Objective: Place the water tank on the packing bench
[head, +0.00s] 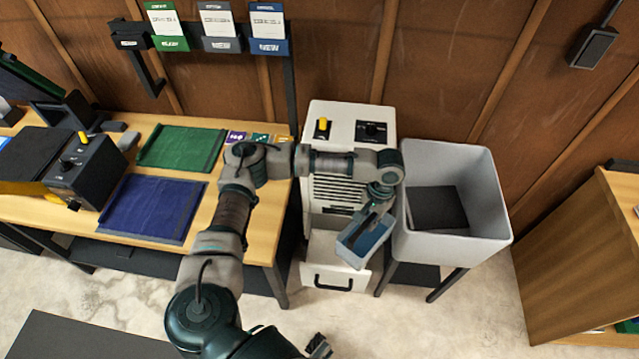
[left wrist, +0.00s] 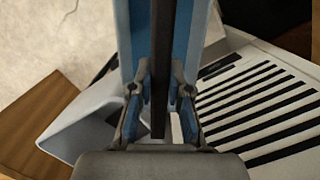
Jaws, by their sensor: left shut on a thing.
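The water tank (head: 367,243) is a narrow, open-topped box with blue inside and a grey rim. My left gripper (head: 376,212) is shut on it and holds it tilted in front of the white machine (head: 345,118). In the left wrist view the fingers (left wrist: 160,105) close on a dark bar between the tank's blue sides (left wrist: 190,45). The packing bench (head: 262,240) is the wooden-topped bench at left, with a green mat (head: 182,147) and a blue mat (head: 150,208). A dark tip at the bottom edge may be my right gripper (head: 319,346); its jaws are unclear.
A grey bin (head: 455,240) on a dark stand is right of the machine. A white front with a black handle (head: 335,280) stands low before the machine. A dark control box (head: 85,170) stands on the bench's left. A wooden cabinet (head: 570,265) is far right.

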